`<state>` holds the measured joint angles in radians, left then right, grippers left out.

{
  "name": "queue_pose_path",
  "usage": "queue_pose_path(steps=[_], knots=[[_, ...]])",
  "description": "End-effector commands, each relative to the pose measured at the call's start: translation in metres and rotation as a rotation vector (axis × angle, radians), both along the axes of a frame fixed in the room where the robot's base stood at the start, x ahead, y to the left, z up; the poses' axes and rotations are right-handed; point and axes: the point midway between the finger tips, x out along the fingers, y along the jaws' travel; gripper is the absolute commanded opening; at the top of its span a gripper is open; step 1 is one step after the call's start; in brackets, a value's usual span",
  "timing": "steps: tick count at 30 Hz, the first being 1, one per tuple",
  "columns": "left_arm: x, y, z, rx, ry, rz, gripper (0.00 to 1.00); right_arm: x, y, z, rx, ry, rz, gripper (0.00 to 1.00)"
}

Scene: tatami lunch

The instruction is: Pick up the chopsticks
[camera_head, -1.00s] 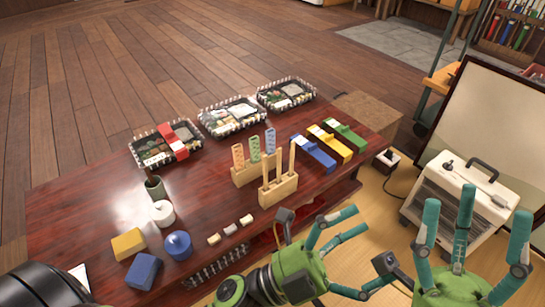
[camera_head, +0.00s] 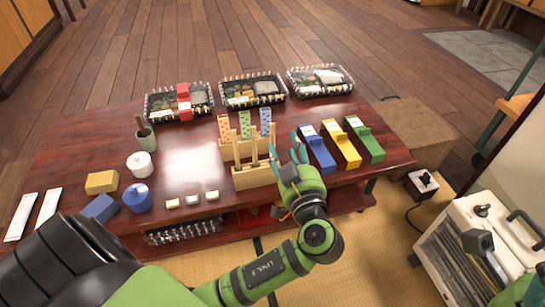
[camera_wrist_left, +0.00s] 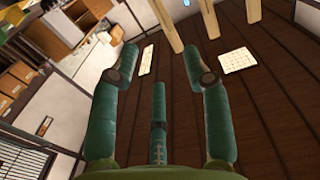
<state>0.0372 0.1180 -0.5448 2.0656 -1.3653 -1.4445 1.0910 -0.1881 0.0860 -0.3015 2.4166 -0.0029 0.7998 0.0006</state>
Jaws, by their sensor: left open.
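Light wooden chopsticks (camera_head: 254,150) stand upright and apart in a wooden holder (camera_head: 252,180) near the table's front edge. In the left wrist view, wooden sticks (camera_wrist_left: 168,25) rise at the top, beyond the fingers. My left gripper (camera_head: 290,157) is open and empty at the right side of the holder, close to the rightmost stick. I cannot tell whether a finger touches it. In the left wrist view, the fingers (camera_wrist_left: 165,65) are spread with nothing between them. Part of my right gripper (camera_head: 522,290) shows at the lower right corner; its fingers are not visible.
Orange, green and blue patterned pieces (camera_head: 245,125) stand in a rear rack. Blue, yellow and green boxes (camera_head: 343,145) lie right of my gripper. Several lunch trays (camera_head: 253,90) line the back. A white pot (camera_head: 140,164) and blue jar (camera_head: 137,198) stand left.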

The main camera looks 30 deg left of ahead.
Motion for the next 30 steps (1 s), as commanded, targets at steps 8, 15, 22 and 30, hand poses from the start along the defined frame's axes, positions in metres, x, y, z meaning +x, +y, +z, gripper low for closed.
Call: queue_pose_path(steps=[8,15,22,30], knots=[[0.009,0.024,-0.001,-0.001,-0.019,0.046,0.48,0.0,0.0,0.002,0.004,-0.036,-0.002,0.67],[0.03,0.052,-0.003,0.001,-0.017,0.045,0.48,0.0,0.001,0.009,-0.001,-0.083,-0.004,0.67],[0.039,0.062,-0.002,-0.002,-0.014,0.043,0.48,0.001,0.002,0.014,-0.003,-0.095,-0.004,0.67],[0.038,0.062,-0.002,-0.003,-0.013,0.043,0.21,0.001,0.002,0.014,-0.003,-0.095,-0.004,0.67]])
